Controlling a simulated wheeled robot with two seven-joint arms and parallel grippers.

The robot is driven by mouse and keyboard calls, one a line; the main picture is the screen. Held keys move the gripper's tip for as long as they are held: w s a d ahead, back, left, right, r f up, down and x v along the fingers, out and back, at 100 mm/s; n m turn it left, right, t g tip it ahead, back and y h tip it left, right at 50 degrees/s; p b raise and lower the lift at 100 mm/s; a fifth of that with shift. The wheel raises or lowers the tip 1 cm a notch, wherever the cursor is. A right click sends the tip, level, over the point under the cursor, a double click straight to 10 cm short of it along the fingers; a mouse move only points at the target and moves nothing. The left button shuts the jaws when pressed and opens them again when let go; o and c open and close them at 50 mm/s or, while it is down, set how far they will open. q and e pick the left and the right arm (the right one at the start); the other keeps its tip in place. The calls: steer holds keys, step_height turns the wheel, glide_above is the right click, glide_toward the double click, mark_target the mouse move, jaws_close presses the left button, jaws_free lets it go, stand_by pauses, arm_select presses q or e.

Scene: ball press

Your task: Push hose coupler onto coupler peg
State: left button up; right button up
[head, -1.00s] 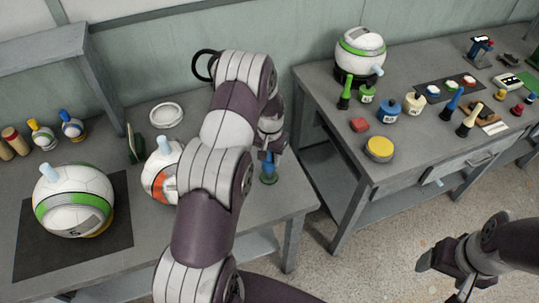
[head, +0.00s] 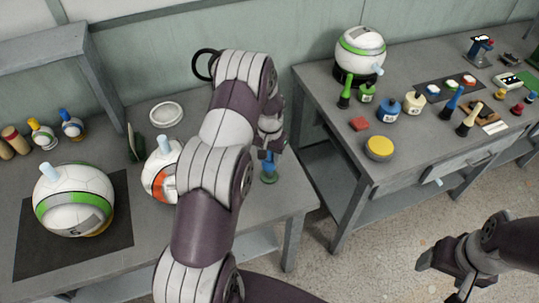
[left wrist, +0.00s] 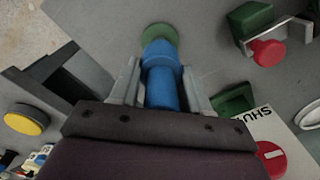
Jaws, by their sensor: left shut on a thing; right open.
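The blue hose coupler (left wrist: 164,85) is between the two fingers of my left gripper (left wrist: 163,92), which is shut on it. In the head view the coupler (head: 268,163) shows just below my left gripper (head: 271,143), near the front right of the left table. The green coupler peg (head: 268,178) stands directly below it; it also shows in the left wrist view (left wrist: 158,33) at the coupler's far end. The two look lined up; I cannot tell how far the coupler sits over the peg. My right gripper (head: 447,262) is open and empty over the floor.
White balls (head: 75,200) and (head: 161,172) stand on the left table. A white ring (head: 166,114) lies behind. The right table (head: 338,165) holds a ball (head: 360,50), a yellow button (head: 379,147) and several coloured pieces. A gap separates the tables.

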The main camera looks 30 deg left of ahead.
mark_target(269, 164)
arm_select(q)
steer(key=shift+f+b, duration=1.55)
steer(key=shift+f, duration=0.65)
steer(key=o, duration=1.2)
step_height(269, 164, up, 12)
steer(key=shift+d+f+b, duration=0.1)
steer(key=shift+f+b, duration=0.1)
steer(key=shift+b, duration=0.7)
steer(key=shift+r, duration=0.6)
